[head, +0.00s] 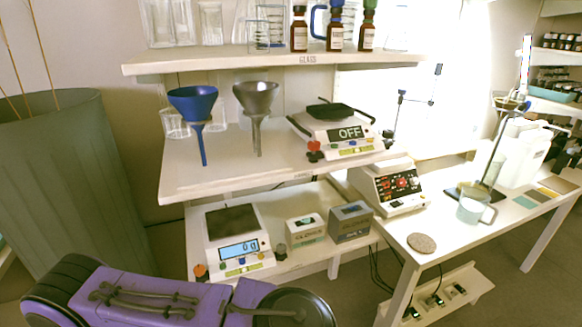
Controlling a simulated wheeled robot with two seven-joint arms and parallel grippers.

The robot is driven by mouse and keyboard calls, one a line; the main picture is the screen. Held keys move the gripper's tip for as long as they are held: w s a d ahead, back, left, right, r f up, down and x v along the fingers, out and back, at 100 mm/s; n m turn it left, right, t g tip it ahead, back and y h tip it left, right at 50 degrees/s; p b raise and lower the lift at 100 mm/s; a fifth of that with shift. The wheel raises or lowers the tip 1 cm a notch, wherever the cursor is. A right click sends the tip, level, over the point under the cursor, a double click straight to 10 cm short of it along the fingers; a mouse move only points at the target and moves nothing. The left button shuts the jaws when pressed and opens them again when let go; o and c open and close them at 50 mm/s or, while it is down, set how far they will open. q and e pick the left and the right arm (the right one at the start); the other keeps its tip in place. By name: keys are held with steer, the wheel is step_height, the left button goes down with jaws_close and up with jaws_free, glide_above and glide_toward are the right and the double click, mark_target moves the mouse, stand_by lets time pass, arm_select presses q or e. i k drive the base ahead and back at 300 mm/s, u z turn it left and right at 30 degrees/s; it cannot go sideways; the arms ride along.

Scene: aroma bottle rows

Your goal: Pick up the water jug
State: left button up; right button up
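A pale, see-through jug (471,209) with a handle on its right stands upright on the white table at the right, in front of the dark stand. A large white container (522,152) stands behind it at the table's back right, partly washed out by bright light. A vessel with a blue handle (319,20) stands on the top shelf, cut off by the upper edge. I cannot tell for certain which one is the water jug. Neither of my grippers is in view.
A stone-like disc (421,243) lies in front of the pale jug. A dark stand (488,165) rises behind it. A red-display device (392,187) stands to the left. Shelves hold funnels (193,104), scales (238,242) and brown bottles (299,30). A grey-green bin (60,175) fills the left.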

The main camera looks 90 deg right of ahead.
mark_target(473, 202)
steer(key=z, duration=1.8)
